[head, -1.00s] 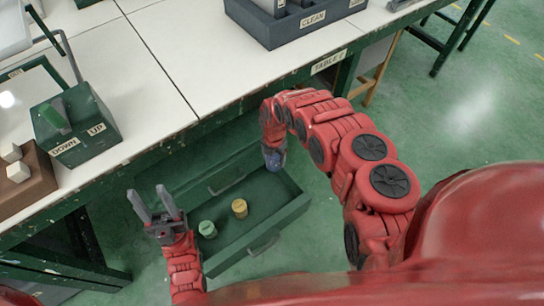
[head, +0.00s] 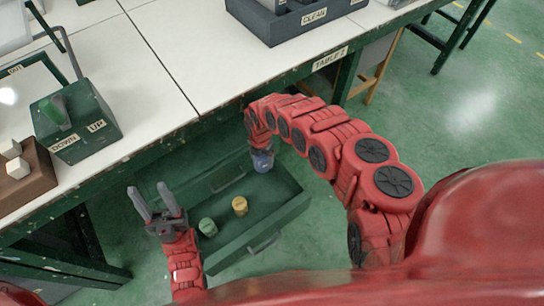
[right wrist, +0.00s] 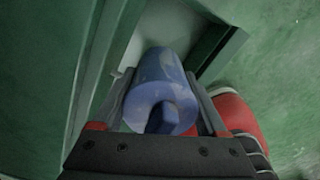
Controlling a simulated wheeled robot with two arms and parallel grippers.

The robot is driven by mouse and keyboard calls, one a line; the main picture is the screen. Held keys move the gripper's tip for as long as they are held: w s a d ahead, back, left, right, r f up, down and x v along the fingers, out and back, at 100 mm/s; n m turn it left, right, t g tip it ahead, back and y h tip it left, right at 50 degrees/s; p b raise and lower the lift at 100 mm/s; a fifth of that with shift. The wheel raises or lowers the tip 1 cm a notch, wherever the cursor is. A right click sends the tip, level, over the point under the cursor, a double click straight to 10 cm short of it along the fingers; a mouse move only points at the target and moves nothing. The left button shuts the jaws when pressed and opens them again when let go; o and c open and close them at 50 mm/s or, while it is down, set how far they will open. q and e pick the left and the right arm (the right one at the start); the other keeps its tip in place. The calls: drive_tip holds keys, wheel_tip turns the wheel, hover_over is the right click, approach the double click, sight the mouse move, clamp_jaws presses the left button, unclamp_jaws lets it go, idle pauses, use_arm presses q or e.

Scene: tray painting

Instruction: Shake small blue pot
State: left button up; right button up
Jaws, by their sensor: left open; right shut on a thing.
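The small blue pot (head: 262,160) is at the end of my right arm in the head view, over the far right part of the open green drawer. My right gripper (head: 259,146) is shut on it. In the right wrist view the blue pot (right wrist: 163,92) sits between the two fingers, its round lidded end with a knob facing the camera. My left gripper (head: 154,204) is open and empty, fingers pointing up, left of the drawer.
The green drawer (head: 283,224) holds a green pot (head: 207,227) and a yellow pot (head: 240,206). The white table (head: 150,98) stands above it, with a green box marked DOWN and UP (head: 92,130), a brown block holder (head: 30,185) and a grey CLEAN tray (head: 290,28).

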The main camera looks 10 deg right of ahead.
drive_tip(key=d, duration=0.6)
drive_tip(key=a, duration=0.6)
drive_tip(key=shift+w+a, duration=0.1)
drive_tip(key=shift+a, duration=0.05)
drive_tip(key=d, duration=0.7)
drive_tip(key=a+b, duration=0.1)
drive_tip(key=a, duration=0.6)
drive_tip(key=shift+d+r, duration=0.15)
drive_tip(key=shift+d, duration=0.15)
drive_tip(key=d+p, duration=0.1)
drive_tip(key=d, duration=0.5)
drive_tip(key=a+b, duration=0.1)
drive_tip(key=a, duration=0.5)
drive_tip(key=shift+a, duration=0.25)
drive_tip(key=shift+d, duration=0.2)
drive_tip(key=d, duration=0.6)
drive_tip(key=a, duration=0.6)
drive_tip(key=shift+a+f, duration=0.2)
drive_tip(key=shift+r, duration=0.15)
drive_tip(key=d, duration=0.3)
drive_tip(key=shift+d, duration=0.15)
